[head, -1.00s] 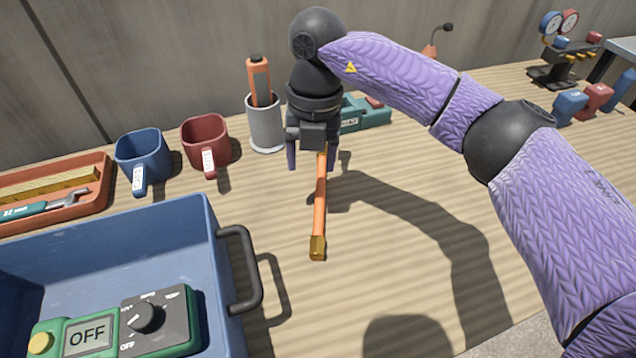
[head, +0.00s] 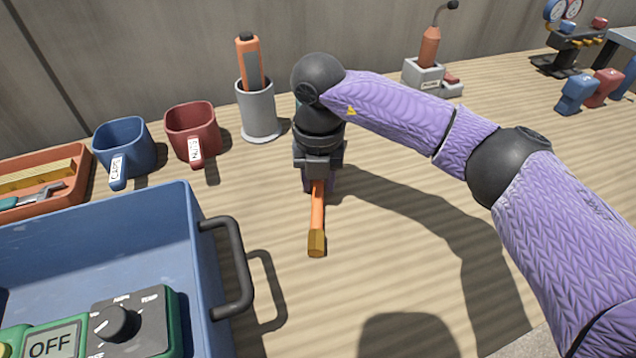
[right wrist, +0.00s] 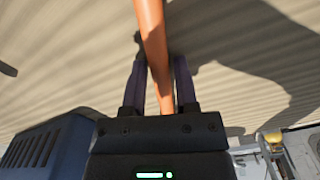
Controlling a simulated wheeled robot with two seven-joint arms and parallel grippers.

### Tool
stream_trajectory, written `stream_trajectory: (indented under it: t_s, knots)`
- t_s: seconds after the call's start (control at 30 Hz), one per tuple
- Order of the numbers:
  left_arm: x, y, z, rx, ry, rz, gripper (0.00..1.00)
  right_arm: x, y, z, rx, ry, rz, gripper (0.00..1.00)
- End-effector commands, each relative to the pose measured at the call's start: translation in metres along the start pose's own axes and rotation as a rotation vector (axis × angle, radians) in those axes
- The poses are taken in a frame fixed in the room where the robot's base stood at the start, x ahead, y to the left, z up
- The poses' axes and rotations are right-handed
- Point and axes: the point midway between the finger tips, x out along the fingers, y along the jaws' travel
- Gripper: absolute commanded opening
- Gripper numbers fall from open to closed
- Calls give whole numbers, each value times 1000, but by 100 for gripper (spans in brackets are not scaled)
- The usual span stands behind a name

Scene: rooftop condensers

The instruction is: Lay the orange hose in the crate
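The orange hose (head: 317,208) is a short straight length with a brass end (head: 316,243), on the table right of the crate. My right gripper (head: 319,184) is low over its far part, fingers close in on both sides. The hose's far end is hidden behind the gripper in the head view. The blue crate (head: 110,235), with a dark handle, stands at the lower left, partly out of view. My left gripper is not in view.
A green meter (head: 140,325) reading OFF is in the crate. Behind are an orange tray (head: 83,165), a blue mug (head: 125,145), a red mug (head: 192,130) and a grey cup (head: 258,115) holding an orange tool.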

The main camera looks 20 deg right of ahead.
Motion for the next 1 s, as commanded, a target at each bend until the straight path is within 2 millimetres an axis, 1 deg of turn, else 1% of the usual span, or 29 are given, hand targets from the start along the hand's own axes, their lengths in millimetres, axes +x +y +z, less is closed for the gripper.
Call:
stream_trajectory:
  t_s: [0.03,0.13,0.17,0.57,0.67,0.8,0.9,1.0]
  knots:
    - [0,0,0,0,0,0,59,0,0,0,0,0,0,25]
    - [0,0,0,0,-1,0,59,0,0,0,0,0,0,3]
    - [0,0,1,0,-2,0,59,0,0,0,0,0,0,0]
    - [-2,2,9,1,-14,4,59,-2,0,0,0,0,1,0]
    - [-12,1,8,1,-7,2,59,-22,0,0,0,-3,2,0]
    - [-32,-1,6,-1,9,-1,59,-65,0,0,0,-6,4,0]
    - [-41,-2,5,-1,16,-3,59,-87,0,0,1,-5,3,0]
    - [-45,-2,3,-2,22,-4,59,-99,0,0,0,-3,2,0]
